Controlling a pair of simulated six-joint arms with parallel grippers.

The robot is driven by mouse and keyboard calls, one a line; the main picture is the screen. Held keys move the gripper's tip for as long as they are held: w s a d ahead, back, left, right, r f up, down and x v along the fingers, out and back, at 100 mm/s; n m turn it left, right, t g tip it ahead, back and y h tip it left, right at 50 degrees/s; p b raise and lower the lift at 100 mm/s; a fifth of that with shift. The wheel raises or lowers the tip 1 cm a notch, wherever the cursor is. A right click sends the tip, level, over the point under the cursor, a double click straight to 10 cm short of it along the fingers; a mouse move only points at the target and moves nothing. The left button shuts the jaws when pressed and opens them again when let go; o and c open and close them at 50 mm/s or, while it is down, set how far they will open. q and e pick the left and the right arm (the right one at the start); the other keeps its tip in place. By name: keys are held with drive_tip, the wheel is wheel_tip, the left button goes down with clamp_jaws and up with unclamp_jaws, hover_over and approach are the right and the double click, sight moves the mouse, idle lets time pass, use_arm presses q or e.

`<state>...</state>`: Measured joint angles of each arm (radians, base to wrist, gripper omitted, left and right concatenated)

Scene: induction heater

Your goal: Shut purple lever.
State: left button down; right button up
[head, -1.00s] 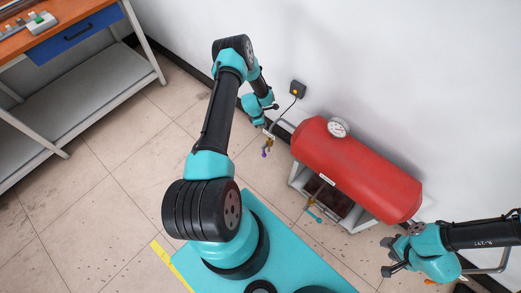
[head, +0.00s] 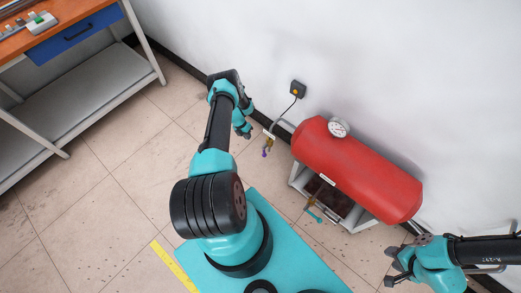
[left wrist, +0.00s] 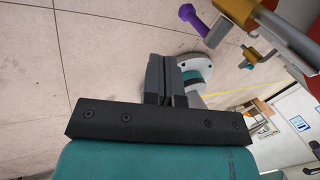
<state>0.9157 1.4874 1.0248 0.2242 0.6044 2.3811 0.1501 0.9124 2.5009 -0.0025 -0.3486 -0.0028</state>
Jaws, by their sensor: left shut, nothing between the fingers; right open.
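The purple lever (head: 264,154) hangs from a brass valve (head: 269,143) on the pipe at the left end of the red tank (head: 355,168). In the left wrist view the purple lever (left wrist: 193,20) shows at the top, above and right of the fingers and apart from them. My left gripper (head: 247,133) is left of the valve and a little higher in the head view. Its fingers (left wrist: 172,62) are shut together and empty. My right gripper (head: 391,266) is open at the lower right, below the tank's right end, away from the lever.
A teal lever (head: 314,216) hangs below the tank near its grey stand (head: 363,223). A black socket box (head: 298,88) with a cable is on the wall. A workbench (head: 90,95) stands at the left.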

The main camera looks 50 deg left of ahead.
use_arm(q)
drive_tip(key=w+d+f, duration=0.2)
drive_tip(key=d+f, duration=0.5)
drive_tip(key=f, duration=0.1)
drive_tip(key=shift+w+d+f, duration=0.3)
drive_tip(key=shift+d+f, duration=0.05)
drive_tip(key=shift+f, duration=0.05)
idle(0.7)
